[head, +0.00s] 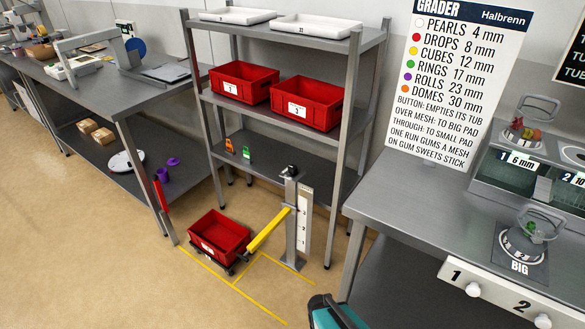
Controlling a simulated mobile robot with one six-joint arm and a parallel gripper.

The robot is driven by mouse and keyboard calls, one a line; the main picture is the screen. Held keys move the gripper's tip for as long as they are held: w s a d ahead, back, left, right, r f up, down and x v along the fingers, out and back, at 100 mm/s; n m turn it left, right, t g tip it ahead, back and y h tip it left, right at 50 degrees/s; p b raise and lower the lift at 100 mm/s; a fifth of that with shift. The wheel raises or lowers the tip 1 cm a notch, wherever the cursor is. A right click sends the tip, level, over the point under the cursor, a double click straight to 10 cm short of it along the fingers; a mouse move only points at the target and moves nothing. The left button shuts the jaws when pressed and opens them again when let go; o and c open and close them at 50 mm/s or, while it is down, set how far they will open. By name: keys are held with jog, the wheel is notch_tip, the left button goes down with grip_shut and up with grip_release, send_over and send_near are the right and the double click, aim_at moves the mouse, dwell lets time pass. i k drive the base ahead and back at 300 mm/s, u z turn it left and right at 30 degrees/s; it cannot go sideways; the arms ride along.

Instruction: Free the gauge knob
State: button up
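The gauge is a grey upright post (292,225) on the floor, in front of the shelf rack's right part. A white numbered scale (304,220) runs along its right side. A small dark knob (290,170) sits at the top of the post; whether anything jams it is too small to tell. A yellow bar (268,230) reaches from the post down and left towards a red bin. My gripper's fingers do not show; only a teal and dark part of my own body is visible at the bottom edge.
The red bin (219,235) stands on a low dark dolly beside yellow floor lines (240,292). A metal rack (196,85) holds red bins and white trays. The right bench (400,200) carries the grader. Open floor lies at lower left.

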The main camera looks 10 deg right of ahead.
aim_at(291, 169)
jog(key=k, duration=0.65)
jog(key=u, duration=0.25)
jog(key=i, duration=0.65)
jog(key=u, duration=0.6)
jog(key=i, duration=0.7)
jog(key=u, duration=0.75)
jog(key=i, duration=0.8)
jog(key=u, duration=0.25)
